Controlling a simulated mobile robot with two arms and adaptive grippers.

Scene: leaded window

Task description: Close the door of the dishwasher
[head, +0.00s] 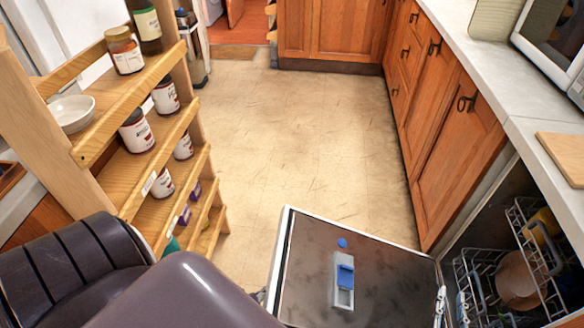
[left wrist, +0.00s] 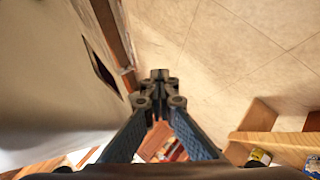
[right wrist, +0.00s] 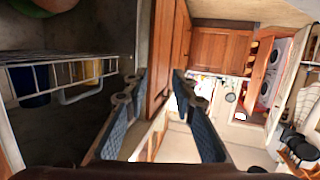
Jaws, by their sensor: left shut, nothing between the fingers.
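The dishwasher door (head: 385,245) is folded down open in the head view. Its stained inner face, with a blue and grey detergent compartment (head: 344,280), points up. The dishwasher's racks (head: 480,280) stand in the opening at the lower right; a rack (right wrist: 65,70) also shows in the right wrist view. My left gripper (left wrist: 158,88) is shut and empty, over the floor beside a pale panel (left wrist: 50,80); whether it touches it I cannot tell. My right gripper (right wrist: 155,90) is open and empty by the dishwasher opening. I cannot make out either gripper clearly in the head view.
A wooden shelf (head: 110,95) with jars and tins stands at the left, close to my arm. Wooden cabinets (head: 450,130) under a pale counter (head: 480,70) line the right. The tiled floor (head: 300,140) between them is clear.

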